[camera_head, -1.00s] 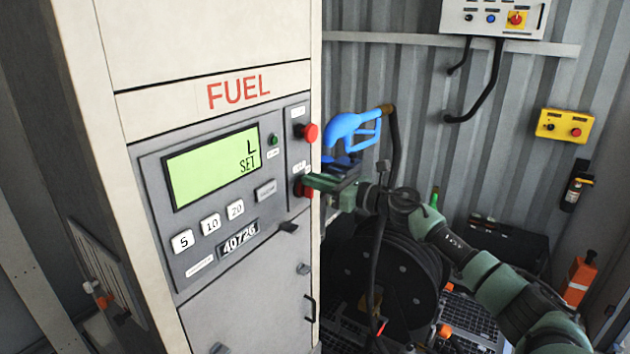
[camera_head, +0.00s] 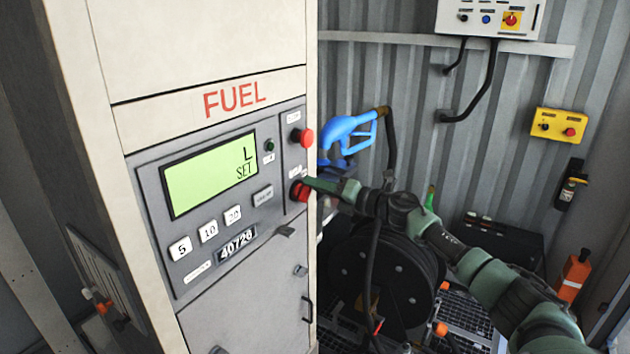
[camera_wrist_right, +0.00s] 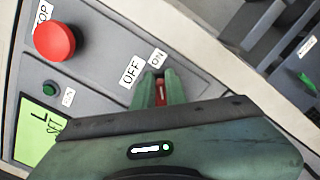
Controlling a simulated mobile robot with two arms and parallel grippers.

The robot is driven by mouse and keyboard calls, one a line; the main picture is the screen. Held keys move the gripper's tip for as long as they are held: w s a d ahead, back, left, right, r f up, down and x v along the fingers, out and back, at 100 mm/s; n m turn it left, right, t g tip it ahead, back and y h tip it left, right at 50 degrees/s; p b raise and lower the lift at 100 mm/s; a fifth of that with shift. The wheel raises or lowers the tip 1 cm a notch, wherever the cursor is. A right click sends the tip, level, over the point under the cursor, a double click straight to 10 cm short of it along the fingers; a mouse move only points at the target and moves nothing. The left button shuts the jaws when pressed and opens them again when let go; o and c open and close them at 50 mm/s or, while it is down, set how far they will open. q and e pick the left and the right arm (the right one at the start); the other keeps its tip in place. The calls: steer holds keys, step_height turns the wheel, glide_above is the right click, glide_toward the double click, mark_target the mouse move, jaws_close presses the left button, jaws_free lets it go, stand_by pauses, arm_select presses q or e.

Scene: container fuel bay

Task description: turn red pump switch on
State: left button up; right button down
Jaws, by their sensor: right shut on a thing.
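The red pump switch (camera_head: 299,191) is on the right strip of the fuel dispenser's grey panel (camera_head: 155,250), below a red stop button (camera_head: 306,138). My right gripper (camera_head: 310,184) reaches it from the right and is shut on it. In the right wrist view, the red handle (camera_wrist_right: 160,91) shows between the two fingers (camera_wrist_right: 161,84). The fingertips are close to the ON label (camera_wrist_right: 157,57), with the OFF label (camera_wrist_right: 131,71) to their left. The fingers hide part of the switch. My left gripper is not in view.
The display (camera_head: 210,175) reads "L SET". A blue fuel nozzle (camera_head: 347,130) hangs behind my right gripper, above a black hose reel (camera_head: 385,275). A yellow box (camera_head: 559,124) and a white control box (camera_head: 490,15) are on the corrugated wall.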

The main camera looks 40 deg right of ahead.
steer(key=shift+w+f+m+p, duration=0.1)
steer(key=shift+f+m+p, duration=0.4)
steer(key=shift+m, duration=0.85)
steer(key=shift+s+f+m+p, duration=0.1)
steer(key=shift+f+m+p, duration=0.35)
steer(key=shift+m, duration=0.95)
steer(key=shift+w+f+m+p, duration=0.1)
steer(key=shift+f+m+p, duration=0.4)
steer(key=shift+m, duration=0.85)
steer(key=c, duration=1.4)
jaws_free()
steer(key=shift+r, duration=0.1)
steer(key=shift+c, duration=0.2)
steer(key=shift+r, duration=0.3)
steer(key=shift+d, duration=0.15)
